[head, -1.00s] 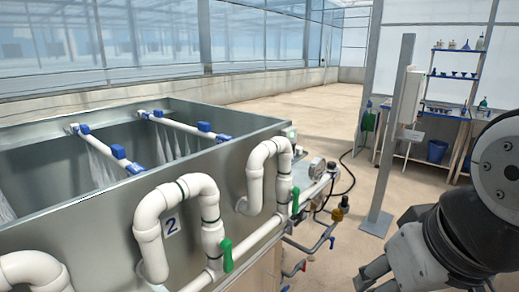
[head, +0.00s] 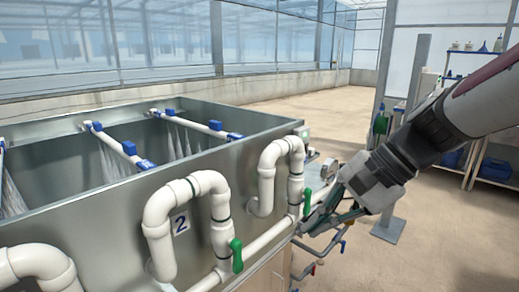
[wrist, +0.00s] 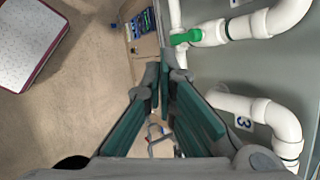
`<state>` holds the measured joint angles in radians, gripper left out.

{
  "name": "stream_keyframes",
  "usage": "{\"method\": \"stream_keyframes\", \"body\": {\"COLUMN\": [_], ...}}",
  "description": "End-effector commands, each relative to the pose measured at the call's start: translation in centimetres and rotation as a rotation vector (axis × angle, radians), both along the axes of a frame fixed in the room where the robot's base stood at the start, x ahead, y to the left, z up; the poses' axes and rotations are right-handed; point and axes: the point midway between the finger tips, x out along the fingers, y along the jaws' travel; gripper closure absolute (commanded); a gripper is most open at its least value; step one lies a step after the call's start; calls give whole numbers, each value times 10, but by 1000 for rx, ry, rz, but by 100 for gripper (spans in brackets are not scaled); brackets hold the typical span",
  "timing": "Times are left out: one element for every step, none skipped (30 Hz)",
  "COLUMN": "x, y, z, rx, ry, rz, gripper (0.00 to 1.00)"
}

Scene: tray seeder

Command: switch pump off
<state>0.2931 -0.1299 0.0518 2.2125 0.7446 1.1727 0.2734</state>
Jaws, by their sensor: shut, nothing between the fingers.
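My gripper (head: 318,217) is shut and empty at the right end of the tank's pipework in the head view. It points down and left, close to the white pipe and a green valve handle (head: 307,202); I cannot tell whether it touches anything. In the wrist view, the gripper (wrist: 165,72) has its green-padded fingers together, just below another view of a green handle (wrist: 186,37). A small pale box with a green spot (head: 304,134) sits at the tank's near right corner. I cannot tell which part is the pump switch. The gripper hides some fittings behind it.
The metal tank (head: 120,225) fills the left, with looped white pipes (head: 160,235) and a second green handle (head: 236,256) on its front. A round grey fitting (head: 329,171) stands beside the tank. A grey post (head: 417,70) and shelves are behind my arm. Open floor (head: 270,112) lies beyond the tank.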

Motion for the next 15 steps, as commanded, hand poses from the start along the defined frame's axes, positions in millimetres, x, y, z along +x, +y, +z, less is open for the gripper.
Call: {"method": "stream_keyframes", "body": {"x": [17, 27, 39, 49, 59, 72, 82, 92, 106, 116, 126, 140, 150, 160, 173], "y": [-1, -2, -2, -4, -5, -8, -11, -14, -19, -23, -28, -35, -42, -48, -58], "z": [-2, -2, -2, -1, -1, -1, -1, -1, -1, -1, -1, -2, -2, -3, -4], "rx": [66, 105, 159, 200, 240, 295, 335, 378, 434, 477, 519, 575, 618, 663, 722], "ry": [37, 54, 79, 96, 112, 136, 151, 167, 187, 201, 216, 233, 247, 259, 274], "rz": [-52, -83, -122, -154, -183, -223, -252, -282, -321, -350, -379, -416, -446, -472, -512], "gripper": [100, 100, 100, 100, 100, 100, 100, 100, 100, 100, 100, 100, 100, 100, 100]}}
